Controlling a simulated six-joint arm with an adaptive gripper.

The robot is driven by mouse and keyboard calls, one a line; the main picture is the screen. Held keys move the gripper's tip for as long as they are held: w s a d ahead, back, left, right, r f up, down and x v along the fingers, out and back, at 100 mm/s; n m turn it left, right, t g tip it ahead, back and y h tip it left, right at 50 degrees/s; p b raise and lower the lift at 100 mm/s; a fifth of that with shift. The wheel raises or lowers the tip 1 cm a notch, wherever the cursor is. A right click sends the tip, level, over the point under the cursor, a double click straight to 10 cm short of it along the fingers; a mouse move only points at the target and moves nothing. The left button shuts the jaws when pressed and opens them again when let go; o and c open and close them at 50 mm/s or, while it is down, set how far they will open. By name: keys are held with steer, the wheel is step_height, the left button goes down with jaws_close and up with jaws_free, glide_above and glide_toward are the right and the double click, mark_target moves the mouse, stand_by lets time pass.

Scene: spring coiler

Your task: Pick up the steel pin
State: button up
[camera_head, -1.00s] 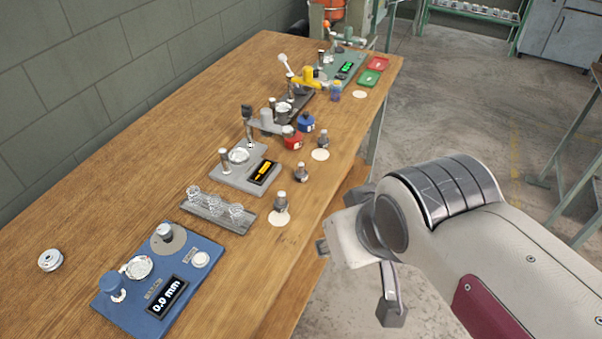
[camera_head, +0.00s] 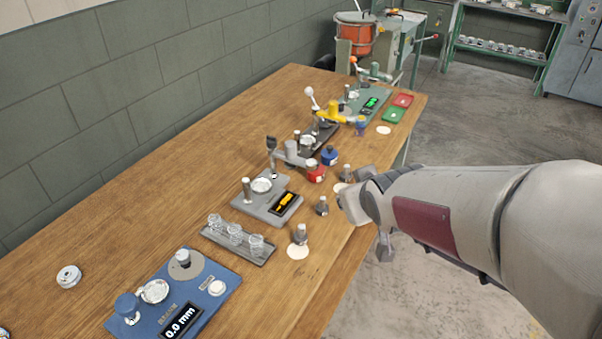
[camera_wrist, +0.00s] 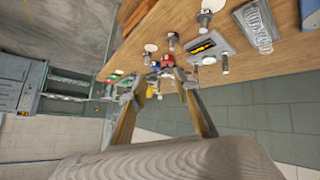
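Several small steel pin-like pieces with darker lower parts stand upright near the table's right edge: a near one (camera_head: 300,235) by a pale disc, a middle one (camera_head: 322,207) and a far one (camera_head: 346,174). Another steel post (camera_head: 247,189) stands on a grey device. I cannot tell which is the steel pin. My gripper (camera_head: 375,208) is at the table's right edge, right of these pieces and touching none. In the wrist view its two fingers (camera_wrist: 158,84) are spread with nothing held; pin-like pieces (camera_wrist: 172,41) show beyond them.
A grey device (camera_head: 268,207) with an orange display, a spring tray (camera_head: 238,246) and a blue gauge base (camera_head: 210,308) stand on the table. Red (camera_head: 316,173) and blue (camera_head: 329,156) bottles stand farther back. Bare wood (camera_head: 150,215) lies to the left.

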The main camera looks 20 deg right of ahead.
steer(key=w+d+f+n+t+y, duration=0.1)
steer(key=w+d+f+t, duration=0.1)
steer(key=w+f, duration=0.5)
steer(key=n+t+y, duration=0.2)
steer(key=t+y, duration=0.1)
glide_above(333, 223)
steer(key=f, duration=0.7)
steer(key=shift+w+d+f, duration=0.2)
steer(key=shift+d+f, duration=0.1)
steer(key=shift+d, duration=0.05)
steer(key=shift+s+a+f+t+y, duration=0.1)
steer(key=shift+s+f+t+y, duration=0.15)
steer(key=shift+f+t+y, duration=0.6)
steer(key=shift+s+f+m+t, duration=0.25)
steer(key=shift+s+f+m, duration=0.35)
steer(key=shift+f, duration=0.35)
steer(key=shift+s+f+t+y, duration=0.3)
steer(key=shift+s+t, duration=0.2)
steer(key=shift+s, duration=0.15)
steer(key=shift+w, duration=0.1)
steer(key=shift+x, duration=1.2)
steer(key=shift+w, duration=0.1)
